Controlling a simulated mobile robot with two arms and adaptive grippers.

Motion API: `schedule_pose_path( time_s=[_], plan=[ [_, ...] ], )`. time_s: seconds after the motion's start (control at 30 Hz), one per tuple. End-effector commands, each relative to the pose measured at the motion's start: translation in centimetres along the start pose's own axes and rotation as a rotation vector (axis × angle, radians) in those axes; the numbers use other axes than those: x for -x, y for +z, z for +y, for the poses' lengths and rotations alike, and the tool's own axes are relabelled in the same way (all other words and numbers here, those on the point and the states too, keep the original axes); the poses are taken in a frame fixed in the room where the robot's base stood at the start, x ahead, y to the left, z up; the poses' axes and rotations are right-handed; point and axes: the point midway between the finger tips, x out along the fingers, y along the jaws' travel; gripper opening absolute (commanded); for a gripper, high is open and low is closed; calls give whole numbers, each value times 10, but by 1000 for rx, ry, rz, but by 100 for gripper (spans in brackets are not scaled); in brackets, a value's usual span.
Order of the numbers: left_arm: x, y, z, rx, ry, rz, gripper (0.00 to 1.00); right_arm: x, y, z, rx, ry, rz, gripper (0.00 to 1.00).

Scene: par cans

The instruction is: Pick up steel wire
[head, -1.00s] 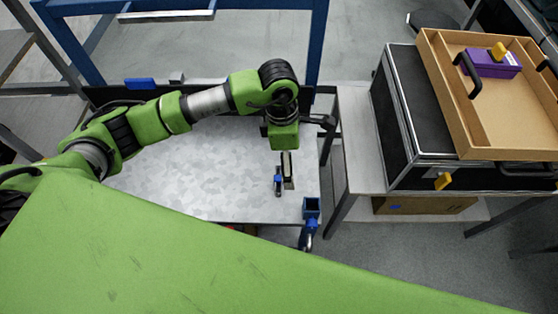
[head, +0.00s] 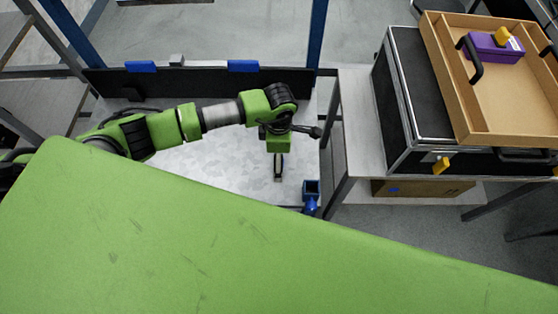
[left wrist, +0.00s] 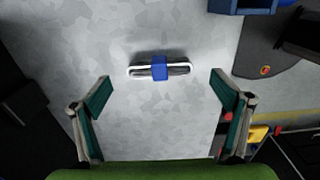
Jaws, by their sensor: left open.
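The steel wire (left wrist: 145,71) shows in the left wrist view as a small flat grey loop with a white edge and a blue band around its middle. It lies on a mottled grey tabletop (left wrist: 150,120), ahead of my left gripper (left wrist: 162,79). The two teal-lined fingers are wide apart with nothing between them, one to each side of the wire and apart from it. In the head view the left arm reaches over the table. A narrow dark and light piece shows below its wrist; I cannot tell whether it is a finger or the wire. My right gripper is not in view.
A blue vise-like fitting (head: 311,189) stands at the table's right edge. A black bar with blue blocks (head: 243,66) runs along the back. A side table (head: 358,130) to the right carries a black case (head: 412,95) and a wooden tray (head: 508,110).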

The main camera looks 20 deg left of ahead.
Motion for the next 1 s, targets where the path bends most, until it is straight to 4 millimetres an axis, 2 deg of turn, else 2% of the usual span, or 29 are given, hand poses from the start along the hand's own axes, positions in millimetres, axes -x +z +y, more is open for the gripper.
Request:
schedule_pose_path(
  time_s=[0.17,0.4,0.43,0.57,0.6,1.0],
  plan=[
    [-19,1,0,1,0,-1,92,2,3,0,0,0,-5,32],
    [-21,0,1,0,1,-1,92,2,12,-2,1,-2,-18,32],
    [-21,0,1,0,1,-1,89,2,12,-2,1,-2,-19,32],
    [-21,0,1,1,1,-1,55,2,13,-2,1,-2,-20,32],
    [-21,0,1,1,1,-1,50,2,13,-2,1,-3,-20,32],
    [-17,0,1,1,2,-2,50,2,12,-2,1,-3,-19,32]
  ],
)
